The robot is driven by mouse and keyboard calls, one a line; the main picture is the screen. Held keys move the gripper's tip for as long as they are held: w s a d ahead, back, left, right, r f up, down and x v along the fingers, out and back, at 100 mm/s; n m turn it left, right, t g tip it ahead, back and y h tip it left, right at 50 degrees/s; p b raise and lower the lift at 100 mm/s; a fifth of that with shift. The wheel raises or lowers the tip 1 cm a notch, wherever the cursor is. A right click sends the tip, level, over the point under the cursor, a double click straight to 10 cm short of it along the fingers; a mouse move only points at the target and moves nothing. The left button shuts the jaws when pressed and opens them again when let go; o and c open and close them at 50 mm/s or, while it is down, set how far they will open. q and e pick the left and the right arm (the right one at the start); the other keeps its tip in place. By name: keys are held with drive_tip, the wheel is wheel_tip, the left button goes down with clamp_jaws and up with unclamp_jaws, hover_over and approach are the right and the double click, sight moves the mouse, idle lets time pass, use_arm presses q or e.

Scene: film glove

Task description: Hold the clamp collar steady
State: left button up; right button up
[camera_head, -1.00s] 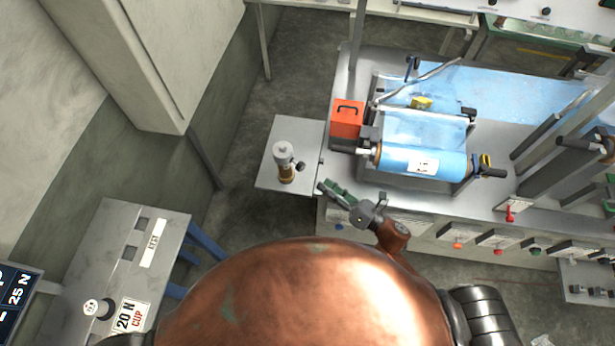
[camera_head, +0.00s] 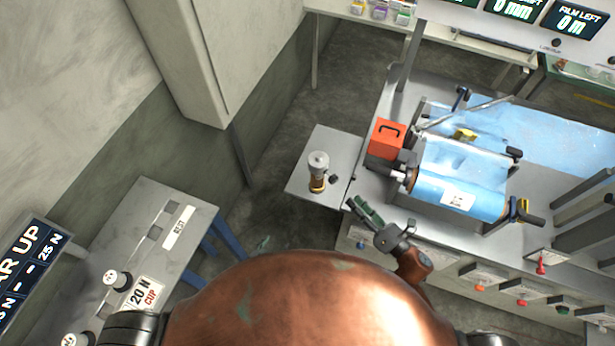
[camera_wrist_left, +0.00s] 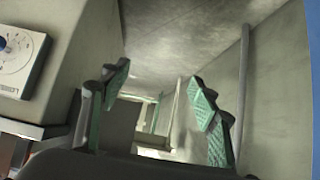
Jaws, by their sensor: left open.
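My left gripper (camera_head: 366,210) is open and empty in front of the bench's left corner. Its green-padded fingers stand apart in the left wrist view (camera_wrist_left: 165,115), with nothing between them. I cannot single out the clamp collar with certainty. A dark fitting (camera_head: 398,170) sits at the left end of the blue film roll (camera_head: 450,185). A brass-coloured cylinder with a pale top (camera_head: 318,172) and a dark side knob stands on a small grey table (camera_head: 342,146). The gripper is apart from both. My right gripper is not in view.
An orange box (camera_head: 387,138) stands on the bench left of the roll. Coloured controls line the bench front (camera_head: 480,283). A grey table with blue legs (camera_head: 190,215) stands at the left near the wall.

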use_arm(q)
drive_tip(key=w+d+r+t+h, duration=0.15)
drive_tip(key=w+d+r, duration=0.25)
drive_tip(key=r, duration=0.4)
drive_tip(key=w+d+r+t+h, duration=0.1)
drive_tip(key=w+d+r+t, duration=0.15)
drive_tip(key=w+r, duration=0.45)
drive_tip(key=m+t+h, duration=0.1)
drive_tip(key=t+h, duration=0.1)
drive_tip(key=t, duration=0.1)
approach(316, 163)
drive_tip(key=x, duration=0.4)
drive_tip(key=shift+f, duration=0.35)
drive_tip(key=shift+w+d+r+m, duration=0.15)
drive_tip(key=shift+w+r+m, duration=0.05)
drive_tip(key=shift+w+m, duration=0.1)
drive_tip(key=shift+x, duration=3.55)
drive_tip(key=shift+f, duration=0.15)
